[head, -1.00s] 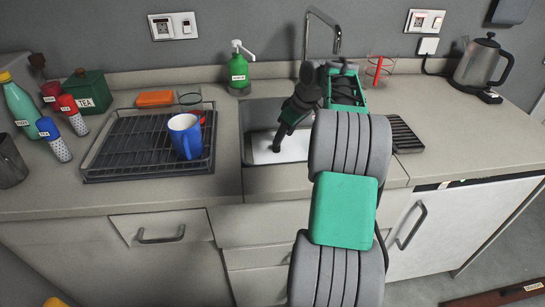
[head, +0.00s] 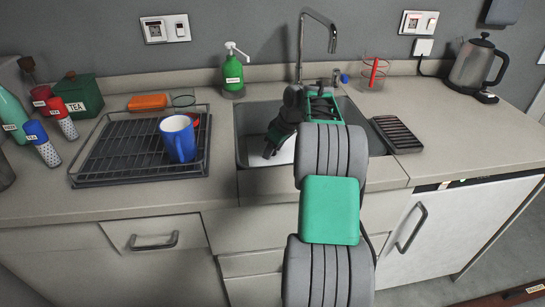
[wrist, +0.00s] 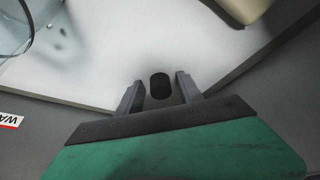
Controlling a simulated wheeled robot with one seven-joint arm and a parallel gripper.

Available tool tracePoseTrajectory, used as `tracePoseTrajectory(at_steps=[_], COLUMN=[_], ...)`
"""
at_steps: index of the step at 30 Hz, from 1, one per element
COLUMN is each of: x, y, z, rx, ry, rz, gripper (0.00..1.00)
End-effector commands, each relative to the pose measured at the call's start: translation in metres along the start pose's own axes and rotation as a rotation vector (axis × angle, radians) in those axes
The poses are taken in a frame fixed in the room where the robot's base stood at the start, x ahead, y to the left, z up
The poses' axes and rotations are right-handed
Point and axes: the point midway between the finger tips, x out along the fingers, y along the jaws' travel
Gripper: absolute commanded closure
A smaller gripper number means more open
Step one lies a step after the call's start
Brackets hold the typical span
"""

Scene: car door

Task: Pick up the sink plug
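The sink (head: 243,135) is set in the counter, with a white surface (head: 284,152) showing inside it. My gripper (head: 268,153) reaches down into the sink, and my arm hides much of the basin. In the wrist view, a small black cylinder (wrist: 160,86), which looks like the sink plug, sits between the two fingers of my gripper (wrist: 160,84). The fingers are apart, with a narrow gap visible on each side of the cylinder. I cannot make out the plug in the head view.
The tap (head: 301,45) rises behind the sink. A drying rack (head: 95,170) with a blue mug (head: 178,138) stands left. A dark ridged tray (head: 397,134) lies right. The wrist view shows a clear glass (wrist: 25,28) on the white surface (wrist: 130,40).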

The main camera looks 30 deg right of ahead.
Motion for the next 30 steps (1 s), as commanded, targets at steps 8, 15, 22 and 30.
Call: tracePoseTrajectory(at_steps=[8, 15, 22, 30], x=[0.0002, 0.0009, 0.0013, -0.0031], y=[-0.0006, -0.0009, -0.0011, -0.001], z=[-0.0002, 0.0002, 0.0005, -0.0013], rx=[-0.001, 0.0, 0.0, 0.0], ry=[0.0, -0.001, -0.002, -0.002], rz=[-0.001, -0.002, -0.003, -0.003], gripper=[0.8, 1.0, 1.0, 1.0])
